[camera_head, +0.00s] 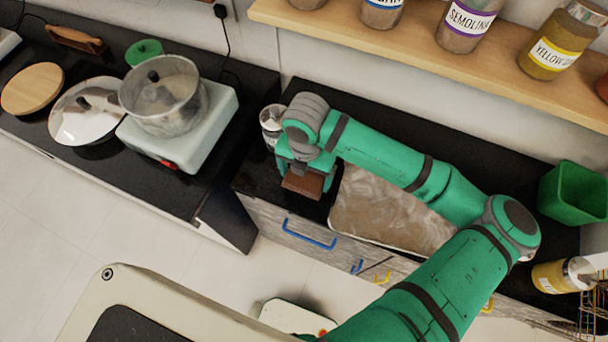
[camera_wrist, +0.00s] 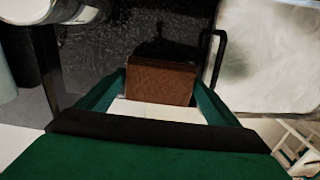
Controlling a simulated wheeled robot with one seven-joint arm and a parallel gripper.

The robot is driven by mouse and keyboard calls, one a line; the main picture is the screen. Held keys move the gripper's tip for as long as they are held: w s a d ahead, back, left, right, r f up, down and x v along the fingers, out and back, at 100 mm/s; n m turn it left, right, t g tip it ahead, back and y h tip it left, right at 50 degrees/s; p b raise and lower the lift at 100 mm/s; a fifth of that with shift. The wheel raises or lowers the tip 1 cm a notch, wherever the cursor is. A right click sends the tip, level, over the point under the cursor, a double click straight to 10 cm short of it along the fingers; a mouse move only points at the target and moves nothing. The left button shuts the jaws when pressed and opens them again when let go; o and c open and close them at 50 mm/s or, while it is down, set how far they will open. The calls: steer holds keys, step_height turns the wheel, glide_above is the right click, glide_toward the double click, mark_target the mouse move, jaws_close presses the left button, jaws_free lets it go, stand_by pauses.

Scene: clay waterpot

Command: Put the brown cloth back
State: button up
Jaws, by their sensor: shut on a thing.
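The brown cloth (camera_head: 304,184) is a small folded reddish-brown block. My gripper (camera_head: 302,172) is shut on it, above the front edge of the black counter, between a small jar and a metal tray. In the wrist view the brown cloth (camera_wrist: 161,83) sits between the two green fingers of my gripper (camera_wrist: 160,92), one on each side. Its underside and how far it is above the counter cannot be told.
A metal tray (camera_head: 385,210) lies right of my gripper, partly under my arm. A small jar (camera_head: 271,122) stands behind left. A pot (camera_head: 165,98) sits on a white hotplate (camera_head: 205,130) on the left counter.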

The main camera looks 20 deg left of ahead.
mark_target(305, 181)
steer(key=f, duration=0.3)
steer(key=shift+w+a+f, duration=0.1)
steer(key=shift+w+f, duration=0.05)
steer(key=shift+w, duration=0.15)
steer(key=shift+s+a+f, duration=0.1)
steer(key=shift+f, duration=0.1)
steer(key=shift+f, duration=0.15)
steer(key=o, duration=0.9)
step_height(305, 181, up, 12)
steer(key=shift+r, duration=0.15)
